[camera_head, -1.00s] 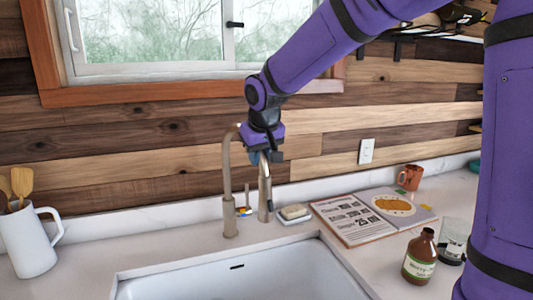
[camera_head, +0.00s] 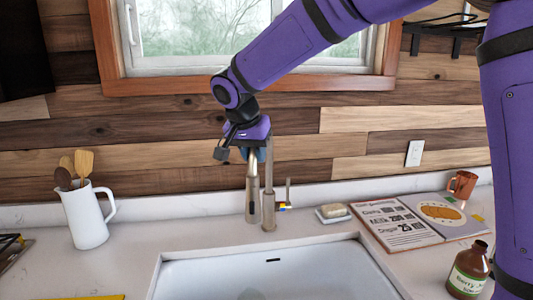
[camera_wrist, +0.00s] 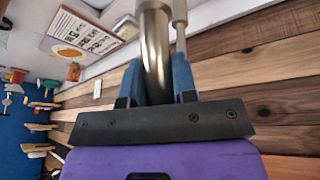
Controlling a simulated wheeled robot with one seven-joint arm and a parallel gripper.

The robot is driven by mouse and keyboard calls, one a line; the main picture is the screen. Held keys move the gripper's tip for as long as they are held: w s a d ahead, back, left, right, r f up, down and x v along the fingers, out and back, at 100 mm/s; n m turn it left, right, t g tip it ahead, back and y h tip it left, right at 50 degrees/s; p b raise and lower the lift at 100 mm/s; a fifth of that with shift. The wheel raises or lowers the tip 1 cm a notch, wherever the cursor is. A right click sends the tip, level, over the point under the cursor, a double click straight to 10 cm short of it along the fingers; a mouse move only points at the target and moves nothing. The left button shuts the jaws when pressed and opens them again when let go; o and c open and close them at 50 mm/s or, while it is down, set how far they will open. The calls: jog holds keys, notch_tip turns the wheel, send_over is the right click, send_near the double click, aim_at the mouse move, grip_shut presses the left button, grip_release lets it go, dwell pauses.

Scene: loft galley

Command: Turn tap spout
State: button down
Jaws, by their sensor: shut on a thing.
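The tap is a brushed metal post (camera_head: 269,190) rising from the counter behind the sink, with a small lever (camera_head: 288,192) on its right. Its curved spout (camera_head: 252,195) hangs down just left of the post in the head view, its end over the back of the sink. My gripper (camera_head: 256,152) is at the top of the spout, which hides the upper bend. In the wrist view the spout (camera_wrist: 155,50) runs between the two blue fingers of my gripper (camera_wrist: 159,80), which is shut on it.
The white sink basin (camera_head: 180,275) lies below the spout. A soap dish (camera_head: 333,215), an open cookbook (camera_head: 392,224), an orange mug (camera_head: 463,184) and a brown bottle (camera_head: 468,270) stand to the right. A white jug (camera_head: 86,218) with utensils stands left.

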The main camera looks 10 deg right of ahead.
jog(key=shift+w+a, duration=0.25)
jog(key=shift+a, duration=0.3)
jog(key=c, duration=0.9)
grip_release()
jog(key=v, duration=1.1)
jog(key=shift+d, duration=0.15)
